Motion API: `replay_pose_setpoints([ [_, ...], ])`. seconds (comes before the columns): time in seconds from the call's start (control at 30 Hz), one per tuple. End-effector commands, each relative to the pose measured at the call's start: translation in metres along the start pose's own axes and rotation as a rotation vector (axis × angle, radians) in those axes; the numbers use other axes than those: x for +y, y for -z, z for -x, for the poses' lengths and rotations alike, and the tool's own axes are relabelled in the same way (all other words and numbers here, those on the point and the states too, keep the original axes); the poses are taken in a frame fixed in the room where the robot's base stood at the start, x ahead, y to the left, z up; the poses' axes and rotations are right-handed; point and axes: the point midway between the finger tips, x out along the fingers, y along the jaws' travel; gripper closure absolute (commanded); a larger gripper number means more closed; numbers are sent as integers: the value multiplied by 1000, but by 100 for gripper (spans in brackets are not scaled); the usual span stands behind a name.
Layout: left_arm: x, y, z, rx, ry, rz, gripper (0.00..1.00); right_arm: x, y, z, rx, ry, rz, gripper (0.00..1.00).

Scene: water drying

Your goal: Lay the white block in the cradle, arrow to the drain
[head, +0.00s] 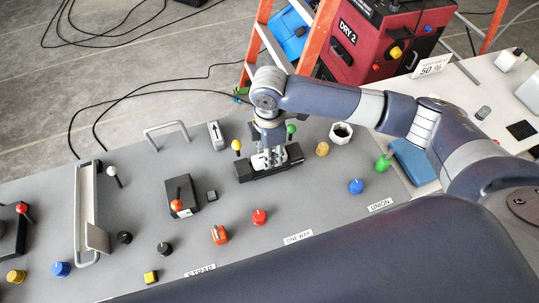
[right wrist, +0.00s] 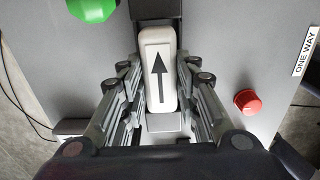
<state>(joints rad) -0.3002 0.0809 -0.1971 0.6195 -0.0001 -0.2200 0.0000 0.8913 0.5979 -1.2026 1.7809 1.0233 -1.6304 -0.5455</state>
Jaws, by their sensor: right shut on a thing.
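The white block (right wrist: 159,70) with a black arrow lies between my right gripper's fingers in the right wrist view. Its arrow points up in that picture, along the dark cradle (right wrist: 155,10). In the head view the cradle (head: 245,173) is a long black holder on the grey panel, and my right gripper (head: 270,160) is down over it, shut on the block. The fingers mostly hide the block there. I cannot tell whether it rests fully on the cradle floor. No marking that I can read names the drain. My left gripper is not in view.
A second arrow-marked pale piece (head: 215,136) is left of the cradle. A yellow knob (head: 236,146), green knob (head: 291,130) and red knob (head: 259,217) stand close around it. A metal rail (head: 86,215) stands further left.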

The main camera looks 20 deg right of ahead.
Motion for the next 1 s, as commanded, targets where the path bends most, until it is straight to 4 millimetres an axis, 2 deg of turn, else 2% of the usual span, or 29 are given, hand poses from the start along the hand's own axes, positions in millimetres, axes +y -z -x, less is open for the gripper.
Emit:
replay_pose_setpoints([
  [0.17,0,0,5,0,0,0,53,-1,0,-22,0,2,-1,99],
  [0.5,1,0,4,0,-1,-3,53,0,0,-26,1,0,-1,99],
  [0.53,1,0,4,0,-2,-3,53,0,0,-26,1,0,0,66],
  [0.6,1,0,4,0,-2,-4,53,0,0,-26,1,0,0,50],
  [1.0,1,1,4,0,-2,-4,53,0,0,-22,0,-1,-1,50],
])
